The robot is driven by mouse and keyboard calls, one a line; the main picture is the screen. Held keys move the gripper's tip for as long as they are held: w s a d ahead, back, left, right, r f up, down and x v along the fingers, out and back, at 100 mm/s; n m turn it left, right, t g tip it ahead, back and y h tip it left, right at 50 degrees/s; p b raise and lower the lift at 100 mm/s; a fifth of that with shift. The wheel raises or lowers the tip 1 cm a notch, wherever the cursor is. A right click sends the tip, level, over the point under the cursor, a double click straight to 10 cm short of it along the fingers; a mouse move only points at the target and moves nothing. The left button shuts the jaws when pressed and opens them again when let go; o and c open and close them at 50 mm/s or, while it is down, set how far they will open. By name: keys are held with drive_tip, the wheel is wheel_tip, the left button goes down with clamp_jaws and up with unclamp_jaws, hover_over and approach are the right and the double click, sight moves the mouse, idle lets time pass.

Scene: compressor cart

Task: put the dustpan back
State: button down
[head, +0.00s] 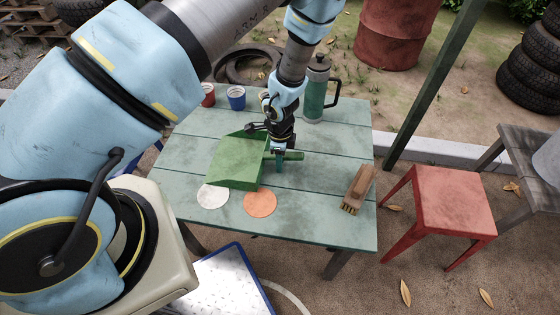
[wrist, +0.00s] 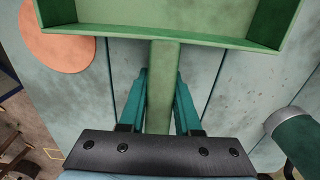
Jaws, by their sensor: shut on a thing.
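The green dustpan (head: 232,168) is over the left-middle part of the pale green table (head: 330,225), with its pan to the left and its handle to the right. Its front edge is close to a white disc (head: 213,196) and an orange disc (head: 260,202). My gripper (head: 279,166) points down and is shut on the handle. In the wrist view the handle (wrist: 163,85) runs between the two teal fingers (wrist: 160,90), with the pan (wrist: 180,33) beyond. I cannot tell whether the dustpan rests on the table or is slightly raised.
A brush (head: 357,189) lies on the right of the table. A green flask (head: 316,88) stands at the back, with a red cup (head: 208,95) and a blue cup (head: 236,98) to its left. A red stool (head: 452,199) is right of the table. The table's middle right is clear.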

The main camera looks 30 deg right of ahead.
drive_tip(key=c, duration=0.6)
unclamp_jaws()
wheel_tip(320, 180, up, 12)
drive_tip(key=p, duration=0.3)
drive_tip(key=shift+r, duration=0.1)
